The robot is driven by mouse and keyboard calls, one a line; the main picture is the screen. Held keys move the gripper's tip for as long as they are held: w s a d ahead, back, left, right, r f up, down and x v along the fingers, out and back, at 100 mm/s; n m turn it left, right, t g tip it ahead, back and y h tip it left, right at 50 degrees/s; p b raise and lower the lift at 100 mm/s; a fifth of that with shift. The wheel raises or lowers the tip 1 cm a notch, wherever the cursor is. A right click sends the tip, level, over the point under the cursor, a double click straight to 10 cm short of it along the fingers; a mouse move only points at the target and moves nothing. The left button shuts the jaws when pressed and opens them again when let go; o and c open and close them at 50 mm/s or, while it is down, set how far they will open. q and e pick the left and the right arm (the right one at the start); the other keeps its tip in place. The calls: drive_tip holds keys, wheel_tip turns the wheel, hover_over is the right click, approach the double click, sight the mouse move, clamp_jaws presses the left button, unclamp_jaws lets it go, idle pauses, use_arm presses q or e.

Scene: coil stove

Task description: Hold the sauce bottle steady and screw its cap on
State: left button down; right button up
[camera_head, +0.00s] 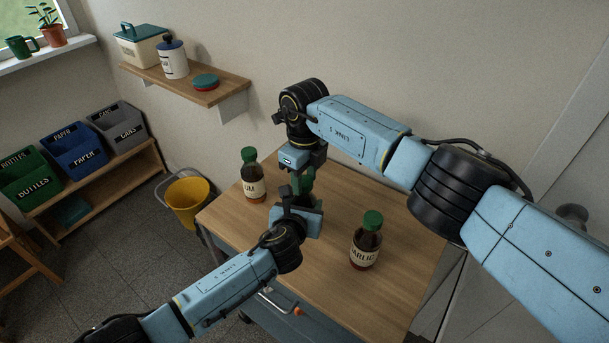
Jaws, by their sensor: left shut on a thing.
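A sauce bottle (305,200) stands at the middle of the wooden table, mostly hidden by my grippers. Green shows at its top, but I cannot tell how the cap sits on the neck. My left gripper (299,207) reaches in from the front left and is shut on the bottle's body. My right gripper (303,172) points down from above, right over the bottle's green top. Its fingertips are small and partly hidden, so I cannot tell whether they close on the cap.
Two other green-capped bottles stand on the wooden table (330,290): one at the left (253,178), and one labelled garlic at the right (366,247). A yellow bucket (188,198) stands left of the table. A wall shelf (215,92) hangs behind.

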drive_tip(key=c, duration=0.6)
drive_tip(key=o, duration=1.1)
drive_tip(key=shift+o, duration=0.2)
wheel_tip(320, 180, up, 12)
use_arm(q)
drive_tip(key=c, duration=0.5)
unclamp_jaws()
